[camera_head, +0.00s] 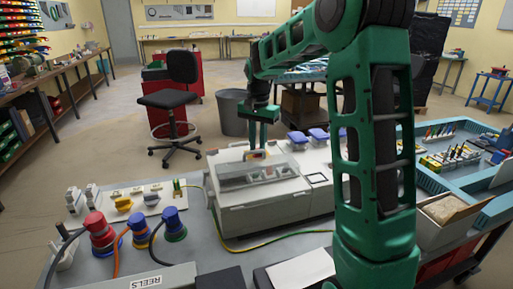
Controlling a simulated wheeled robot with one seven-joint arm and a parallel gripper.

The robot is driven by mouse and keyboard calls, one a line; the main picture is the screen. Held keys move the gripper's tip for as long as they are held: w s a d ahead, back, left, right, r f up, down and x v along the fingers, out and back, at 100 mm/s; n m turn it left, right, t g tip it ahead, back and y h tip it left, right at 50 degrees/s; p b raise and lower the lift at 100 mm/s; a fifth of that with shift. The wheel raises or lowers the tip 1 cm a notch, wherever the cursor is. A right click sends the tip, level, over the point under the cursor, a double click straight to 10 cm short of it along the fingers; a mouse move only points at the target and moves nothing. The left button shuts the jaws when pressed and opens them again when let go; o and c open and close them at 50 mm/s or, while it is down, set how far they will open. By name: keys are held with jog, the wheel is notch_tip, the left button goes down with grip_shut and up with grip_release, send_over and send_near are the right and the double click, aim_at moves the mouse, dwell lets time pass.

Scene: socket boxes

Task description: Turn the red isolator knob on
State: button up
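A light grey socket box (255,216) sits on the bench in the middle, with a clear-lidded window (258,172) on its top. A small red and yellow part (256,155), which looks like the isolator knob on its yellow plate, shows at the back of the box. My green gripper (261,147) points down right over this part, with its fingertips at or just above it. The fingers partly hide the part. The view is too small to tell whether they touch it, how far apart they are, or which way the knob points.
Red and blue plugs (101,232) with cables stand at the front left of the bench. Blue-lidded sockets (318,134) are behind the box. A blue tray (465,180) of tools and an open carton (447,212) are at the right. My arm hides part of the right side.

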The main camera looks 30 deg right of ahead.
aim_at(258, 148)
jog(key=shift+o, duration=0.6)
notch_tip(258, 148, up, 11)
jog(key=shift+f, duration=0.15)
dwell(0.5)
